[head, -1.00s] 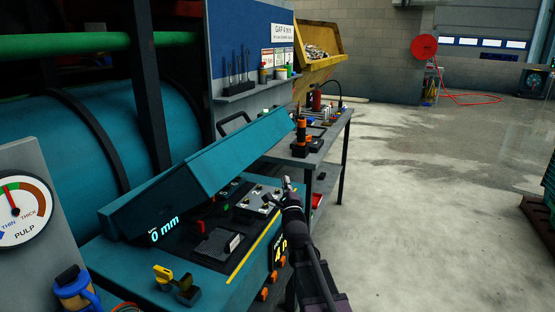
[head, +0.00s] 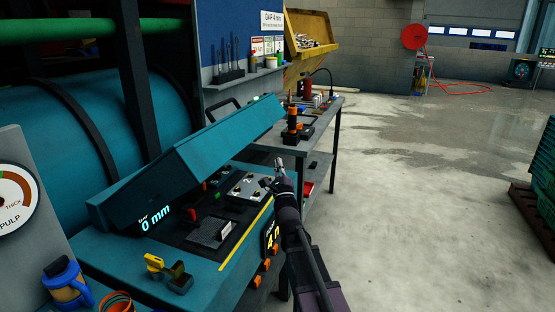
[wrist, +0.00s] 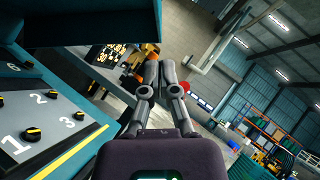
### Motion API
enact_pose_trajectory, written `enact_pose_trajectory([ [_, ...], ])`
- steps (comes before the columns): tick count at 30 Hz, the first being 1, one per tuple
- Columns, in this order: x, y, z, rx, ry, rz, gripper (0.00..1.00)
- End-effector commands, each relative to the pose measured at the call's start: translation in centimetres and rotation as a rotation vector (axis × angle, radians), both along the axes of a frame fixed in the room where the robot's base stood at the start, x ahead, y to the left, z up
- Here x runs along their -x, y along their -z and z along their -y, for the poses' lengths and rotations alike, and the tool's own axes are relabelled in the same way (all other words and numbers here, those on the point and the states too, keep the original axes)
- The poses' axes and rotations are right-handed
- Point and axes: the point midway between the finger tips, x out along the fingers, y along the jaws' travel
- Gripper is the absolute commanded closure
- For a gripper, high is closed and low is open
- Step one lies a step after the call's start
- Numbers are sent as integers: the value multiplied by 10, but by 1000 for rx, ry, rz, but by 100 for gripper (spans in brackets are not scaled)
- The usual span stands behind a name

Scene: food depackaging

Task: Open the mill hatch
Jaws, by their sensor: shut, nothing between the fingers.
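The mill's teal hatch (head: 190,150) appears to be the long lid standing raised and slanted over a dark control panel (head: 190,235). Its right end reaches back near a workbench. My gripper (head: 279,162) is shut and empty, to the right of the panel, past the lid's near edge and apart from it. In the wrist view my gripper (wrist: 158,66) shows its fingers together, with nothing between them. The panel's numbered knobs (wrist: 33,134) lie to its left there, and a teal edge, likely the lid (wrist: 115,15), is at upper left.
A workbench (head: 325,110) with tools stands behind the lid. A yellow hopper (head: 312,35) is farther back. A blue-handled jug (head: 68,282) stands at front left. A green crate stack (head: 535,215) is at the right edge. The concrete floor between is clear.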

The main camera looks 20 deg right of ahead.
Motion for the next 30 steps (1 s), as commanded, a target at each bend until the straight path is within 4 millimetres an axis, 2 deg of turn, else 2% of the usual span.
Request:
enact_pose_trajectory([
  [21,-78,-55,5,0,-1,-1,100],
  [30,-85,-75,-9,0,-1,-1,100],
])
